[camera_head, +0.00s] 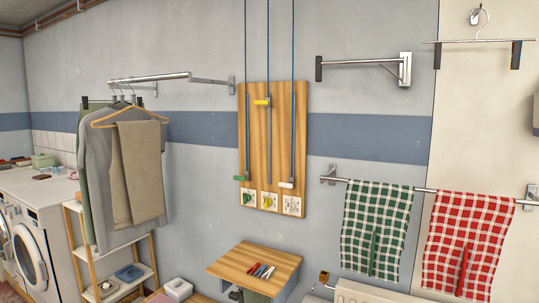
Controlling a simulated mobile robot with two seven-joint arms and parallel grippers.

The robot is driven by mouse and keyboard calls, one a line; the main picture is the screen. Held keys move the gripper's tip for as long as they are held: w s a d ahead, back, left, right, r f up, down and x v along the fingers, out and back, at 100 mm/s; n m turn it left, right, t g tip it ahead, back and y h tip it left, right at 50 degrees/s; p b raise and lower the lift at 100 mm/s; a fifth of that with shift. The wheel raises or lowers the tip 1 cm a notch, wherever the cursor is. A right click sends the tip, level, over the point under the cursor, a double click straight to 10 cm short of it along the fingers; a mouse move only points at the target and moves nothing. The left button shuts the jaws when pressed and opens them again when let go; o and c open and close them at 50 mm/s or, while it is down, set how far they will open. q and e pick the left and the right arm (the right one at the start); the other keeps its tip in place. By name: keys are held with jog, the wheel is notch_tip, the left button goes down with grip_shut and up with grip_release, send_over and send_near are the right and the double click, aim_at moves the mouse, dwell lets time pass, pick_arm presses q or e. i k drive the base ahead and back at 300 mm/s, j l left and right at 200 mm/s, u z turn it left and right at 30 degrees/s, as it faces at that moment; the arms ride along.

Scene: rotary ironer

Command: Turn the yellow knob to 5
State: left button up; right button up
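A wooden board (258,150) hangs on the wall in the middle of the view. Three pale plates with dials sit along its lower edge. The middle plate carries a small yellow knob (267,199); its setting and numbers are too small to read. The left plate has a green knob (247,198), and the right plate (292,205) looks white. A larger yellow handle (262,102) is on the middle cord, high on the board. A green handle (240,178) and a white handle (286,185) are lower on the side cords. Neither of my grippers is in view.
A small wooden table (254,262) with several markers stands below the board. Clothes (135,170) hang from a rail at left, above a shelf. A green checked towel (376,228) and a red one (468,245) hang at right. The space before the board looks clear.

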aim_at(268, 201)
jog(key=i+j, duration=0.3)
jog(key=i+j+z, duration=0.1)
jog(key=i+j, duration=0.2)
jog(key=i+j+z, duration=0.1)
jog(key=i+j, duration=0.2)
jog(key=j, duration=0.2)
jog(key=i+j, duration=0.3)
jog(key=i+j+z, duration=0.1)
jog(key=i+j, duration=0.15)
jog(key=j, duration=0.25)
jog(key=i+j, duration=0.3)
jog(key=j, duration=0.15)
jog(key=i+j+z, duration=0.1)
jog(key=i+j, duration=0.15)
jog(key=j, duration=0.15)
